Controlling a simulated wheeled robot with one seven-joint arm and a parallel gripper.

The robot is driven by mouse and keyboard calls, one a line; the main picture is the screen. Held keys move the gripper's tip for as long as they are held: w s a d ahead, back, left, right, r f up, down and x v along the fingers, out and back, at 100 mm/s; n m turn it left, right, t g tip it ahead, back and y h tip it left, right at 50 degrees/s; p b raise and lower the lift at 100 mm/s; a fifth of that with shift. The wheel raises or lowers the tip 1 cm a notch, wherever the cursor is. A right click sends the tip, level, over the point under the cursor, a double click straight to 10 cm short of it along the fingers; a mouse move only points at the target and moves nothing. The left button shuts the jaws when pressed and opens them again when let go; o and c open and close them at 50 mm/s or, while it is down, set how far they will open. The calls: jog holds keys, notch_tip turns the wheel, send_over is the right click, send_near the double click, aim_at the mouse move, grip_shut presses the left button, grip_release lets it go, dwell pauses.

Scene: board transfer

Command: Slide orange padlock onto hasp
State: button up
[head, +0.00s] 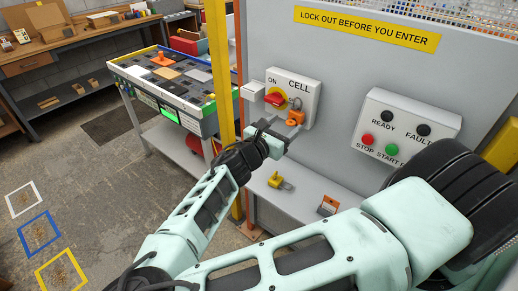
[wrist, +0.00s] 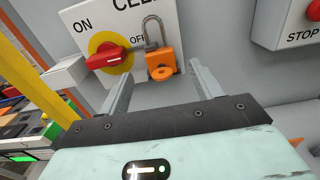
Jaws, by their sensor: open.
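The orange padlock (head: 295,118) is at the lower right of the white CELL switch box (head: 305,84). In the wrist view the padlock (wrist: 163,66) is upright with its grey shackle (wrist: 153,28) upward, beside the OFF label. A grey metal piece shows behind the shackle; I cannot tell whether the shackle passes through a hasp. The red switch handle (wrist: 108,58) on its yellow disc is just left of it. My gripper (wrist: 160,78) is open and empty, its fingers to either side of the padlock's line, apparently short of it. It also shows in the head view (head: 272,133).
A yellow padlock (head: 280,181) and an orange-and-black item (head: 328,207) lie on the ledge below. A button box (head: 405,127) is on the panel to the right. A yellow post (head: 221,70) and a board table (head: 170,82) stand left.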

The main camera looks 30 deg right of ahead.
jog(key=b+v, duration=0.4)
jog(key=v, duration=0.9)
jog(key=shift+a, duration=0.3)
